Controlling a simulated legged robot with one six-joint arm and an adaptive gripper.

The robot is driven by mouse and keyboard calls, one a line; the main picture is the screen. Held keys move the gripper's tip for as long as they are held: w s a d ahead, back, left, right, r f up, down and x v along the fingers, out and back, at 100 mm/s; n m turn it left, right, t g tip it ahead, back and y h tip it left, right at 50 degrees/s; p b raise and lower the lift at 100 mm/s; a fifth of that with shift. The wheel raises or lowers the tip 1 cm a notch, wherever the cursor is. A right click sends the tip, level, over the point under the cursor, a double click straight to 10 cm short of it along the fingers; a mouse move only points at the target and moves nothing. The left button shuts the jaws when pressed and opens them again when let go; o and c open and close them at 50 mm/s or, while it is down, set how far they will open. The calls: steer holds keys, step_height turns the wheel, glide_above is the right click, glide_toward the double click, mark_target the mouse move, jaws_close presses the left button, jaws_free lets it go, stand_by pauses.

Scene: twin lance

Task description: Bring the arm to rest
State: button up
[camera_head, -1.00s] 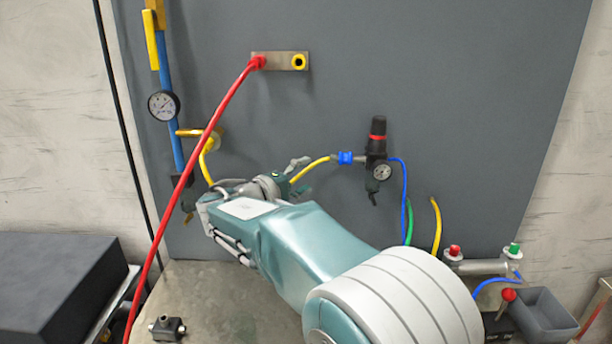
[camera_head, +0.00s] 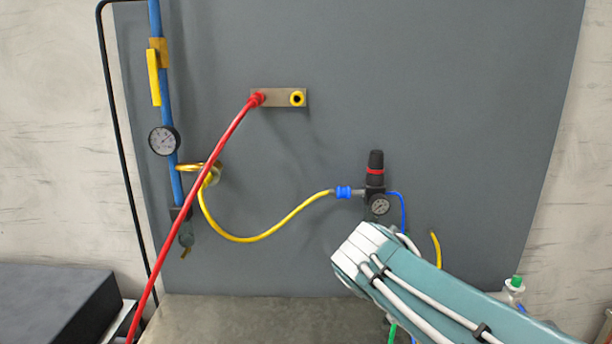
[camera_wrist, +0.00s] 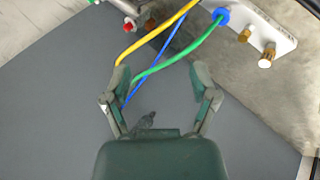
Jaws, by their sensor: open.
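My gripper (camera_wrist: 162,82) shows in the wrist view with its two green-grey fingers spread apart and nothing between them touching both. Behind the fingers run a green hose (camera_wrist: 178,57), a yellow hose (camera_wrist: 155,32) and a thin blue hose (camera_wrist: 160,52); I cannot tell whether any touches a finger. In the head view my arm crosses the lower right, and the gripper itself is hidden there. The yellow hose (camera_head: 262,236) hangs in a loop from the gold hook (camera_head: 197,167) to the blue connector (camera_head: 344,192) beside the black regulator (camera_head: 376,176).
A red hose (camera_head: 200,185) runs from the wall plate (camera_head: 279,97) down to the lower left. A blue pipe with a gauge (camera_head: 164,141) stands at the left. A dark box (camera_head: 55,305) sits lower left.

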steer(key=s+a+f+m+y, duration=0.1)
steer(key=s+f+m+y, duration=0.1)
steer(key=s, duration=0.5)
steer(key=s+f+m+y, duration=0.2)
steer(key=s+f+y, duration=0.2)
steer(key=s, duration=0.3)
steer(key=shift+a+f+t, duration=0.15)
steer(key=shift+a+t, duration=0.15)
steer(key=shift+a, duration=0.05)
